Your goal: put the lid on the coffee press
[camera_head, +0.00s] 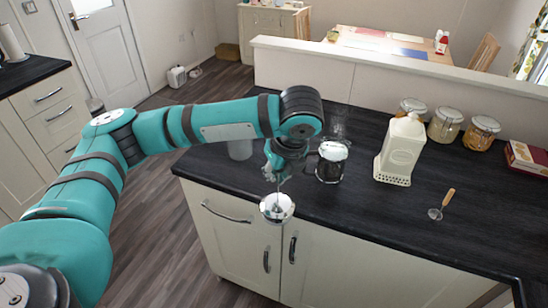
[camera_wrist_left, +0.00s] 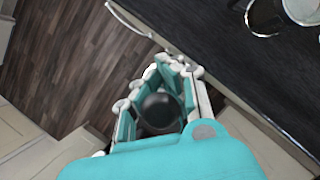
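The coffee press (camera_head: 331,168) stands upright on the dark counter, a glass body in a dark frame with a pale top. Part of it shows at the top right of the left wrist view (camera_wrist_left: 265,18). My left gripper (camera_head: 284,165) is to the left of the press, near the counter's front edge. It is shut on the lid's round black knob, which shows between the fingers in the left wrist view (camera_wrist_left: 160,110). The shiny lid (camera_head: 277,207) hangs below the gripper, in front of the counter edge, apart from the press. My right gripper is not in view.
On the counter (camera_head: 350,208) are a cream canister (camera_head: 401,150), several lidded jars (camera_head: 445,124), a wooden-handled utensil (camera_head: 442,204) and a red box (camera_head: 526,158). A clear glass (camera_head: 240,150) stands behind my left arm. The counter right of the press's front is clear.

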